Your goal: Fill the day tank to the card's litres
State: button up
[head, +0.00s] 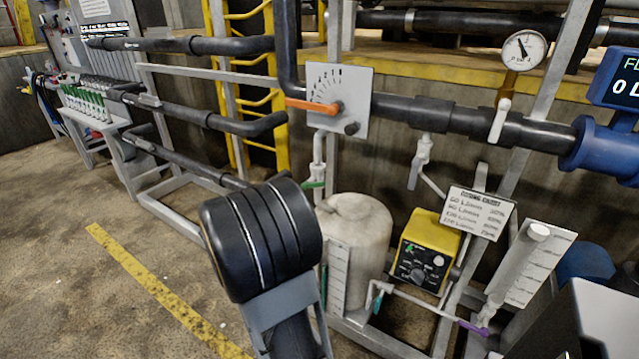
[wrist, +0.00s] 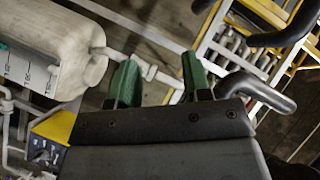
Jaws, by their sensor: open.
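The pale, rounded day tank (head: 362,228) stands upright behind my arm in the head view, with a white graduated strip (head: 338,278) at its front. It also shows at the upper left of the wrist view (wrist: 75,40).
A dial plate (head: 350,88) with an orange lever (head: 311,105) pointing left sits on the dark pipe. Open floor (head: 70,275) lies left.

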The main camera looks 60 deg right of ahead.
aim_at(316, 186)
jog(key=s+d+f+m+g+h, duration=0.1)
jog(key=s+d+m+g+h, duration=0.4)
jog(key=s+d+m+g, duration=0.35)
jog(key=d, duration=0.9)
jog(key=s+d, duration=0.1)
jog(key=d, duration=0.4)
jog(key=shift+d, duration=0.1)
jog(key=shift+c, duration=0.2)
grip_shut()
